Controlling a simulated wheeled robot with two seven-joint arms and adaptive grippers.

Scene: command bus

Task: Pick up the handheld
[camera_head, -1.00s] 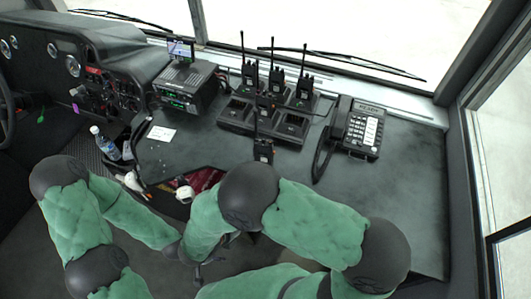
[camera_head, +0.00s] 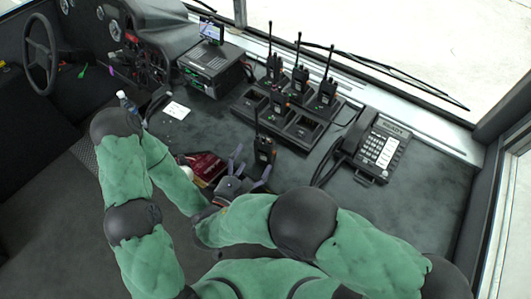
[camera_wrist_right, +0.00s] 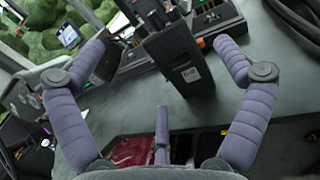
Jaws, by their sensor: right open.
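A black handheld radio (camera_head: 264,150) with a tall antenna stands upright on the dark counter, in front of the charger. My right gripper (camera_head: 251,166) is open just on the near side of it, its purple fingers spread. In the right wrist view the handheld (camera_wrist_right: 180,65) stands between and beyond the spread fingertips of the right gripper (camera_wrist_right: 158,48). The fingers look clear of it. My left arm reaches in from the left; its gripper is hidden behind my right arm.
A multi-bay charger (camera_head: 290,119) holds several more radios. A desk phone (camera_head: 378,149) stands to the right, with its cord near the handheld. A radio unit (camera_head: 211,70) with a screen is at the back left. A white card (camera_head: 175,110) and a red item (camera_head: 204,166) lie left.

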